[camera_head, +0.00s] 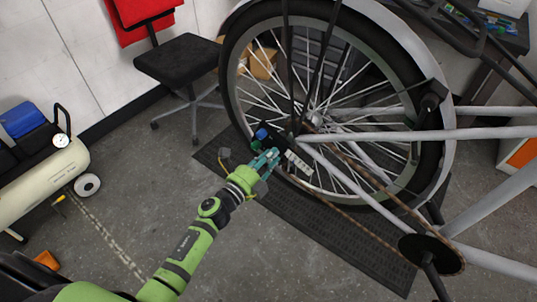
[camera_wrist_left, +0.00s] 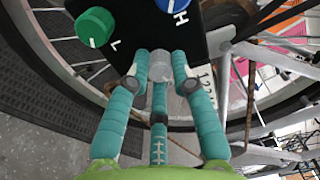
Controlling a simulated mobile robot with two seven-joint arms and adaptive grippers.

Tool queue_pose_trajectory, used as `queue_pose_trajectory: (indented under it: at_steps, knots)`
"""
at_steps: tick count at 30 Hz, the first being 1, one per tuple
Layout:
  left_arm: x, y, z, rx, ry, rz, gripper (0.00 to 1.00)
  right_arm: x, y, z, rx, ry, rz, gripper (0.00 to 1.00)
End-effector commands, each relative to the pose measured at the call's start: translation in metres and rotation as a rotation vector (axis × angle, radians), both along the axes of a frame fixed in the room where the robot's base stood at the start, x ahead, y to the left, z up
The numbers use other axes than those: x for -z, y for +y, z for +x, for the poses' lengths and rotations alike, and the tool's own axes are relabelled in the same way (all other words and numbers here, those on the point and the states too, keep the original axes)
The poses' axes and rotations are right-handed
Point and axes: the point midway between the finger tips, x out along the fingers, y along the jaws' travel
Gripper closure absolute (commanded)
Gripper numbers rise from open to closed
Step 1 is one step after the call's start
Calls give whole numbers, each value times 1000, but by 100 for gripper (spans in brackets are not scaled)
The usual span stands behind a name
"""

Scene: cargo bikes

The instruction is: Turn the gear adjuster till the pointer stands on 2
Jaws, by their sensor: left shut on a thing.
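The derailleur unit is a black plate (camera_wrist_left: 205,30) by the rear wheel, with a green knob (camera_wrist_left: 95,27) marked L and a blue knob (camera_wrist_left: 172,5) marked H. Below them a grey, translucent cylindrical knob (camera_wrist_left: 160,66), apparently the gear adjuster, sits between the teal fingertips of my left gripper (camera_wrist_left: 158,80). The gripper is shut on it. A pale scale (camera_head: 298,162) shows beside the gripper (camera_head: 266,160) in the head view. In the wrist view its digits are partly hidden by the right finger. I cannot make out the pointer or its number. My right gripper is out of view.
The bike's spoked rear wheel (camera_head: 425,62) stands just behind the gripper, with a rusty chain (camera_head: 345,217) to the right. A dark mat (camera_head: 340,232) lies below. A black stool (camera_head: 178,62) and an air tank (camera_head: 45,172) stand left. Floor between them is open.

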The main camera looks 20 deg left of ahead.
Motion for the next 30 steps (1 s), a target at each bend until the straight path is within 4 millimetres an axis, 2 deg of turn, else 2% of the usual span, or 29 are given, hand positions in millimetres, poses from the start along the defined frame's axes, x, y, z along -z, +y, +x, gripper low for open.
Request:
queue_pose_trajectory:
  at_steps: [18,30]
  knots:
    - [2,-4,-3,7,198,-518,100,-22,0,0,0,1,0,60]
    - [1,-4,-3,9,259,-692,100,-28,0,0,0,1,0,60]
